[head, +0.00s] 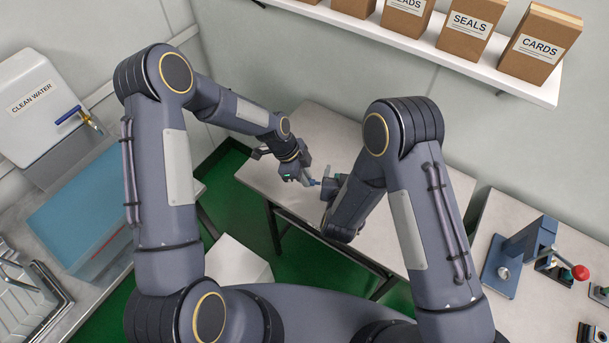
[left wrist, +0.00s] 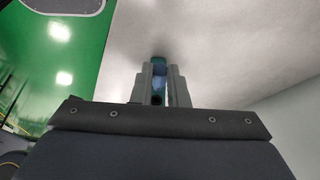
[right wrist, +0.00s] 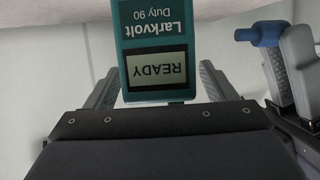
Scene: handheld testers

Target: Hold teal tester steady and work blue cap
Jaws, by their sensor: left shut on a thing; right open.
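The teal tester (right wrist: 158,25) shows in the right wrist view, with "Larkvolt Duty 90" lettering and a READY screen, both upside down. It sits between the fingers of my right gripper (right wrist: 158,80), which is open. My left gripper (left wrist: 160,80) is shut on the blue cap (left wrist: 157,77); a bit of teal shows just beyond it. In the right wrist view the cap (right wrist: 262,34) sticks out from the left gripper at right, apart from the tester.
Both grippers are over a pale table (head: 272,180), mostly clear. A shelf (head: 420,45) of labelled boxes hangs on the back wall. A blue press with a red knob (head: 580,272) stands on the right bench. A blue water basin (head: 85,205) is at left.

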